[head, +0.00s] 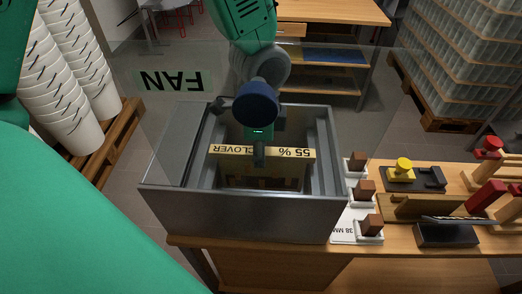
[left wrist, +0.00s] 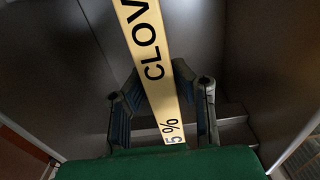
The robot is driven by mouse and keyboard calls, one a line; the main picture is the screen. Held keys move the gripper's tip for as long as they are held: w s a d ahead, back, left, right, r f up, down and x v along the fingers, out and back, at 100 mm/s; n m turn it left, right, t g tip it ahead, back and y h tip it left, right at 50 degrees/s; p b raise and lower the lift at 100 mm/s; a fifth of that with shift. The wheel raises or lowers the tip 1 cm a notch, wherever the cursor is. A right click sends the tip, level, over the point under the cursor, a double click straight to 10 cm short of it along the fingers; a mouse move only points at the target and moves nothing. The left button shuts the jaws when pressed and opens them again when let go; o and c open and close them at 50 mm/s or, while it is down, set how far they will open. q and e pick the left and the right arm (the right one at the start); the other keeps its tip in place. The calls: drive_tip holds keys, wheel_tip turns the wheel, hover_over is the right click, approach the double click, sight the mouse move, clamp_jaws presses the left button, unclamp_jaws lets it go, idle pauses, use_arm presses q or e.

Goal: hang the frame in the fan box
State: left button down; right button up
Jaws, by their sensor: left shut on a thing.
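The fan box (head: 250,217) is an open grey metal box on the wooden bench, with a clear panel marked FAN (head: 172,80) behind it. The frame's pale yellow top bar (head: 225,149), lettered "55 % CLOVER", lies across the box mouth. A yellowish part shows lower inside the box. My left gripper (head: 259,152) is shut on the bar near its middle. In the left wrist view the bar (left wrist: 150,60) runs between the fingers (left wrist: 160,105), with dark box walls around. I cannot tell whether the bar's ends rest on the inner ledges. My right gripper is not in view.
Right of the box stand brown blocks on white holders (head: 365,190), a black tray with a yellow knob (head: 403,169), and red-handled tools (head: 487,194). White buckets (head: 75,75) are stacked at left. Glass jars (head: 470,50) stand on a pallet at back right.

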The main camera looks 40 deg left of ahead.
use_arm(q)
drive_tip(key=shift+f+b, duration=0.4)
drive_tip(key=shift+f, duration=0.45)
drive_tip(key=c, duration=1.3)
unclamp_jaws()
drive_tip(key=shift+r, duration=0.1)
wheel_tip(320, 180, up, 12)
drive_tip(key=shift+f, duration=0.15)
